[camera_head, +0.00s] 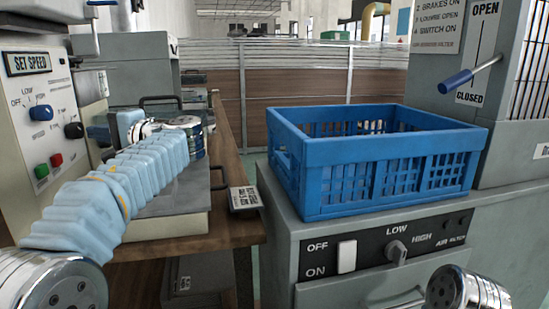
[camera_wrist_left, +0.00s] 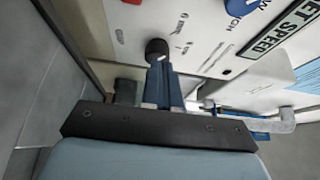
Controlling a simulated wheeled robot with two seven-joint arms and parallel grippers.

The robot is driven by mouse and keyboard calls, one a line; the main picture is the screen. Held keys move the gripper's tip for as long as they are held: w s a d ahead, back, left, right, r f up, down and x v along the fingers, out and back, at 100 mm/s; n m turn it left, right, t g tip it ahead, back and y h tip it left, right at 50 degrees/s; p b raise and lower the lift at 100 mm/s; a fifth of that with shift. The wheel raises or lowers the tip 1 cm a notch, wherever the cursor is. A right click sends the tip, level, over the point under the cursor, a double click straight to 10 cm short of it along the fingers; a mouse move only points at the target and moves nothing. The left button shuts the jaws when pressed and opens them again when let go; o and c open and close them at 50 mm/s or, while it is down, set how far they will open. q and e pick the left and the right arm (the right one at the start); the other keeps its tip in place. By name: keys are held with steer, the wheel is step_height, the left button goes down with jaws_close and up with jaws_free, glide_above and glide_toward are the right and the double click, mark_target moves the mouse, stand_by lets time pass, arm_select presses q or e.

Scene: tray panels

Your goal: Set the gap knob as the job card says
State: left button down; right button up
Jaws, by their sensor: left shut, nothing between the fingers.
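A cream control panel (camera_head: 22,110) stands at the far left. It carries a blue knob (camera_head: 41,113) labelled SPEED and a black knob (camera_head: 73,130) to its right; the black knob's label is too small to read. The black knob also shows in the left wrist view (camera_wrist_left: 156,48), just beyond the blue fingertips. My left gripper (camera_head: 91,132) is shut and empty, close to the black knob; I cannot tell whether it touches. My right gripper is out of view.
A SET SPEED sign (camera_head: 27,62) tops the panel; green (camera_head: 41,171) and red (camera_head: 56,160) buttons sit below the knobs. A blue crate (camera_head: 385,170) stands on a grey cabinet (camera_head: 290,235) at right. A lever (camera_head: 470,75) points between OPEN and CLOSED.

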mark_target(62, 135)
arm_select(q)
steer(key=a, duration=0.2)
steer(key=s+a, duration=0.1)
steer(key=shift+a+b, duration=0.3)
steer(key=shift+a, duration=0.25)
steer(key=shift+f, duration=0.15)
stand_by(0.6)
steer(key=shift+f+b, duration=0.1)
steer(key=shift+b, duration=0.2)
steer(key=shift+s+d, duration=0.15)
steer(key=shift+s, duration=0.15)
steer(key=d, duration=0.2)
steer(key=w+d+p, duration=0.1)
steer(key=d, duration=0.2)
steer(key=shift+w+d+r, duration=0.1)
steer(key=shift+w+r, duration=0.05)
steer(key=shift+r, duration=0.05)
steer(key=shift+d+f, duration=0.1)
steer(key=shift+d, duration=0.2)
